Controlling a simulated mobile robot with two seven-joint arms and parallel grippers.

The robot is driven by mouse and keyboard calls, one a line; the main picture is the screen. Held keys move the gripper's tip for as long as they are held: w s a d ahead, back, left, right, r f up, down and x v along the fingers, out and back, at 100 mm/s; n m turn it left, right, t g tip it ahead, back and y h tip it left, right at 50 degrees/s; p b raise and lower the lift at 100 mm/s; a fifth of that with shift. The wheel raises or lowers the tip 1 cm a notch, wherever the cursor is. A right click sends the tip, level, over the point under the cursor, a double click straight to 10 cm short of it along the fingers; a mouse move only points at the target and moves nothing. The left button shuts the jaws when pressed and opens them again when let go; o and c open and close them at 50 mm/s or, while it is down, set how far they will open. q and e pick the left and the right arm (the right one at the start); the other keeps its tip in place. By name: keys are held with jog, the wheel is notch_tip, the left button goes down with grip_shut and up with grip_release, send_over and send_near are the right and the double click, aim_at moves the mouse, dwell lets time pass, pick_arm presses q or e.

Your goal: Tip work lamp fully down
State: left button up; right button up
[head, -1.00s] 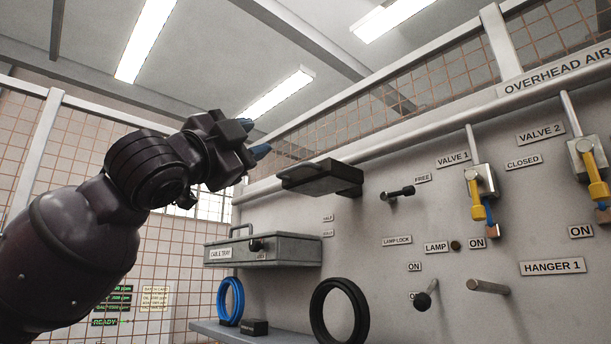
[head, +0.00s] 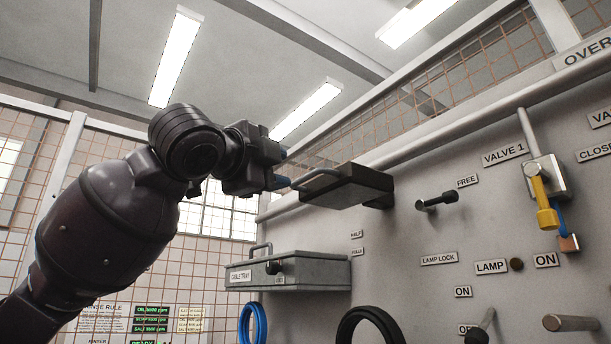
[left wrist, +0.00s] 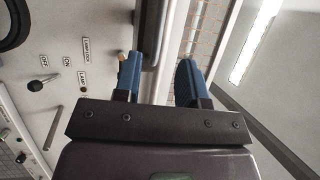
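The work lamp (head: 352,187) is a dark flat box with a bar handle (head: 318,179) at its left end, mounted on the grey wall panel. It sticks out roughly level, slightly tilted. My left gripper (head: 284,183) is beside the handle end, its blue fingertips very close to the handle. In the left wrist view the two blue fingers (left wrist: 158,80) stand apart, with a long grey and dark edge beyond the gap, likely the lamp. I cannot tell whether they touch it. Small labels (head: 357,243) sit below the lamp. My right gripper is not in view.
A grey cable tray box (head: 300,272) stands below the lamp. Right of the lamp, a dark lock knob (head: 437,201) sits beside the FREE label. Valve 1 (head: 543,190) and a lever (head: 482,327) are farther right. A black ring (head: 370,322) hangs below.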

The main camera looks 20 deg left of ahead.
aim_at(303, 178)
pick_arm(q)
jog(key=p+x, duration=0.2)
jog(key=x, duration=0.6)
jog(key=shift+w+d, duration=0.1)
jog(key=shift+w, duration=0.1)
jog(key=shift+w+d, duration=0.1)
jog(key=shift+w, duration=0.25)
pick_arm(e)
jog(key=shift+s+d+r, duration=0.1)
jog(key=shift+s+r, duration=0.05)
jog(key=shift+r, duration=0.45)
pick_arm(q)
grip_shut()
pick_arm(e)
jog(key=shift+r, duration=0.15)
